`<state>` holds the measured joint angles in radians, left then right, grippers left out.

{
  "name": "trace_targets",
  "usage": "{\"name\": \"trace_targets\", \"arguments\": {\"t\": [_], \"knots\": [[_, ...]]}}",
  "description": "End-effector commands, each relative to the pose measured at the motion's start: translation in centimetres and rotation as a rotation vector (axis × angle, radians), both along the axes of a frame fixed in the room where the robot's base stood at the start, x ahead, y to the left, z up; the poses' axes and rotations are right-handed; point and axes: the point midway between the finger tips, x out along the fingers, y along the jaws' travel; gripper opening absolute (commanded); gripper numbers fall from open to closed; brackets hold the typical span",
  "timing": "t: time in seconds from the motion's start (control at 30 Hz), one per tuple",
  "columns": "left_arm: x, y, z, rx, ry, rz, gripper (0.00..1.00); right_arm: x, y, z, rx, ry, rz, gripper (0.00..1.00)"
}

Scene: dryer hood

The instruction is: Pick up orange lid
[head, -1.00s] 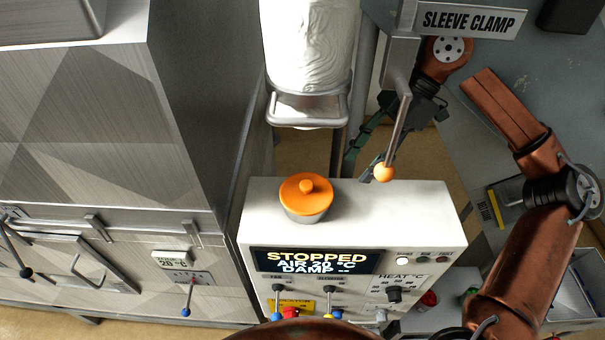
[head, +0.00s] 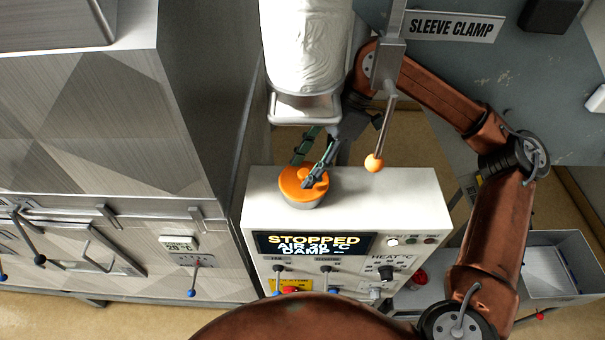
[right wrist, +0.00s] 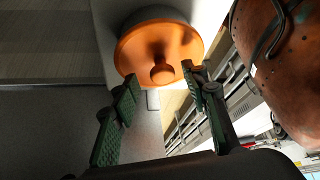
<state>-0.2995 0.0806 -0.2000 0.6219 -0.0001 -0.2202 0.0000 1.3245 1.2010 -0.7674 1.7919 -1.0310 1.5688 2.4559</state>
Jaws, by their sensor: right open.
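The orange lid (head: 291,184) sits on a small grey pot (head: 303,204) on top of the white control box. It has a round knob, which shows clearly in the right wrist view (right wrist: 162,72). My right gripper (head: 304,171) is at the lid in the head view, with one finger overlapping it. In the right wrist view the open fingers (right wrist: 160,92) are on either side of the line to the knob, with a gap between them. I cannot tell whether a finger touches the lid. My left gripper is not in view.
The white control box (head: 400,205) carries a display reading STOPPED, with knobs and levers below. A lever with an orange ball (head: 374,163) hangs close right of my gripper. A white padded sleeve form (head: 305,50) stands behind. A metal cabinet (head: 190,110) is at left.

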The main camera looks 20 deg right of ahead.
Motion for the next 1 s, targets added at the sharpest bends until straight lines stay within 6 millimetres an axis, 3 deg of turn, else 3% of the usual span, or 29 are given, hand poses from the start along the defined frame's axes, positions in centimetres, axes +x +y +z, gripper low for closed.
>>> {"name": "trace_targets", "arguments": {"t": [0.2, 0.67, 1.0], "knots": [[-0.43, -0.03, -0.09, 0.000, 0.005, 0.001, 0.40, -0.01, -0.02, -0.13, 0.000, 0.000, 0.000, 0.41], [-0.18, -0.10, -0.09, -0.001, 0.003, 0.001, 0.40, -0.02, -0.04, -0.10, 0.000, 0.000, 0.000, 0.09], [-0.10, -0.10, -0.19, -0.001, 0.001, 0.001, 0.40, -0.01, -0.04, -0.08, 0.000, 0.000, 0.001, 0.09]]}}
